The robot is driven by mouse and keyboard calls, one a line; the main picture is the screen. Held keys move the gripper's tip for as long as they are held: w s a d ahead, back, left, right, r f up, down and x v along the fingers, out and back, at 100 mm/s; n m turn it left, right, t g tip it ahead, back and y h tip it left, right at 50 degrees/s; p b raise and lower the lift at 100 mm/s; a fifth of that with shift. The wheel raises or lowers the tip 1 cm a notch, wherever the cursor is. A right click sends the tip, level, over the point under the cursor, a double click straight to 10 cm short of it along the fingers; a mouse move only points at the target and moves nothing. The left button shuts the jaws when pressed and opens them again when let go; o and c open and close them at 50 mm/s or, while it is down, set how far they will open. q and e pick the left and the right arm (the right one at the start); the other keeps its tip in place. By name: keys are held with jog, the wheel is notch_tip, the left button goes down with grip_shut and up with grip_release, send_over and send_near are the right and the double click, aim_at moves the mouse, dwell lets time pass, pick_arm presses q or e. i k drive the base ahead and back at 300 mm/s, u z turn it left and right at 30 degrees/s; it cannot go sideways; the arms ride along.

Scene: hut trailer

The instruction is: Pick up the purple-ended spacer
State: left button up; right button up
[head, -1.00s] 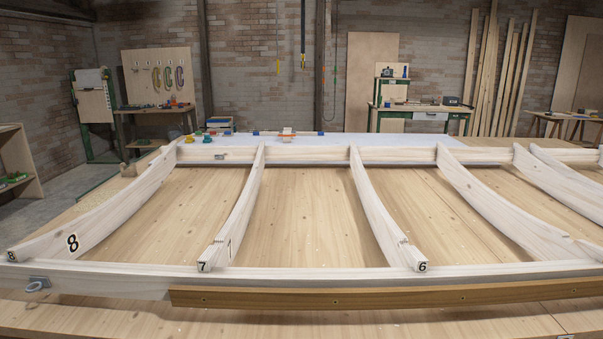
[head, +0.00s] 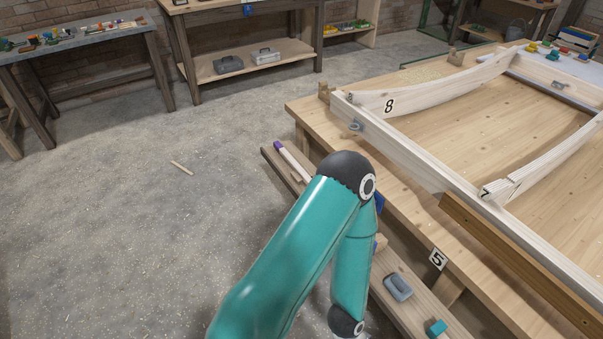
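A pale stick with a purple end, the purple-ended spacer (head: 291,158), lies on the low wooden ledge along the near side of the workbench in the head view. Its purple tip points to the far left, and my arm hides its other end. My teal left arm crosses the lower middle of the view, bent at a black joint beside the spacer. Neither gripper shows.
The ledge also holds a grey block-shaped tool (head: 398,287) and a small teal piece (head: 436,328). The white frame (head: 420,154) with ribs 7 and 8 lies on the bench. A loose stick (head: 181,167) lies on the open floor at left.

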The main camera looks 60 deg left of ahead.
aim_at(300, 175)
jog(key=z, duration=1.15)
jog(key=i, duration=0.15)
jog(key=u, duration=2.75)
jog(key=k, duration=0.9)
jog(key=u, duration=0.1)
jog(key=i, duration=0.95)
jog(key=u, duration=0.85)
